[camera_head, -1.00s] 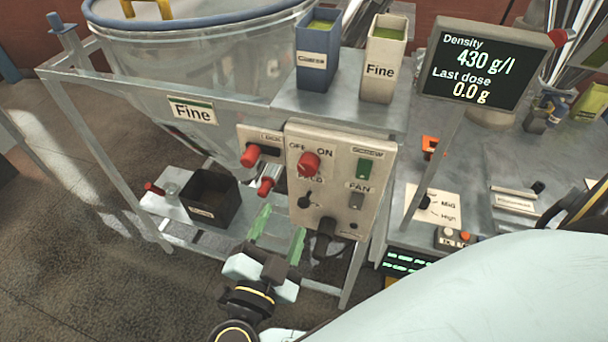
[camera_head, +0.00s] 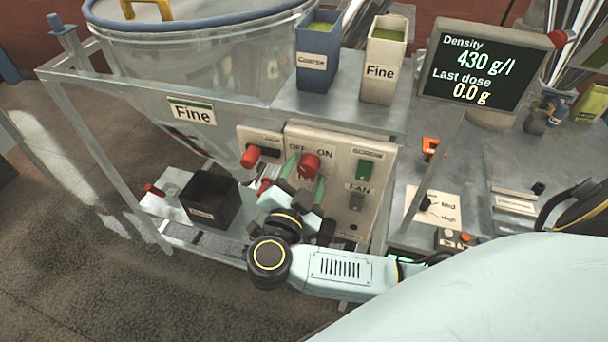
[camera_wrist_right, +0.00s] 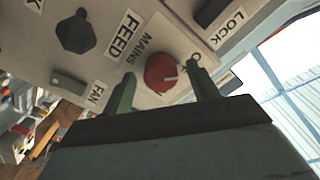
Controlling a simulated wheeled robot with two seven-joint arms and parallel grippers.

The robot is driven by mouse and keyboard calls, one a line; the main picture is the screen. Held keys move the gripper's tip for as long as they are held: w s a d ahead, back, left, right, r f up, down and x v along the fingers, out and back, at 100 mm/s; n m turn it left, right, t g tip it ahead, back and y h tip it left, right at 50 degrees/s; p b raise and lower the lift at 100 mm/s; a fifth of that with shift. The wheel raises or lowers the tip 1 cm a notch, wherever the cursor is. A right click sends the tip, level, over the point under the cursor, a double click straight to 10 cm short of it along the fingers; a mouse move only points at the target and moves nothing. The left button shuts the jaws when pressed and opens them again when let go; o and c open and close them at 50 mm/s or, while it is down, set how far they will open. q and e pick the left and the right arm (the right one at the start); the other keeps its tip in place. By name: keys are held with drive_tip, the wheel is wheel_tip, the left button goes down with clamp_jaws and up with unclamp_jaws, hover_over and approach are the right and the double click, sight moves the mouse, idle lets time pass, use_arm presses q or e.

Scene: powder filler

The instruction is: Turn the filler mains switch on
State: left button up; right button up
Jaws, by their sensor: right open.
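The mains switch is a red round knob (camera_head: 309,164) with a pale pointer mark, on the filler's light control panel (camera_head: 338,215) between the OFF and ON labels. In the right wrist view the red knob (camera_wrist_right: 161,73) sits under the MAINS label, its pale mark pointing toward the right finger. My right gripper (camera_head: 304,172) is open with green fingers at the panel. In the wrist view its fingers (camera_wrist_right: 160,88) stand on either side of the knob; I cannot tell whether they touch it. The gripper partly hides the panel's lower left. My left gripper is not in view.
A red LOCK handle (camera_head: 250,157) sits left of the mains knob. A green SCREW switch (camera_head: 366,168) and grey FAN switch (camera_head: 357,199) are to the right. A black bin (camera_head: 209,201) stands below left. Metal frame legs surround the panel.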

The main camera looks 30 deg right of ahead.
drive_tip(key=c, duration=1)
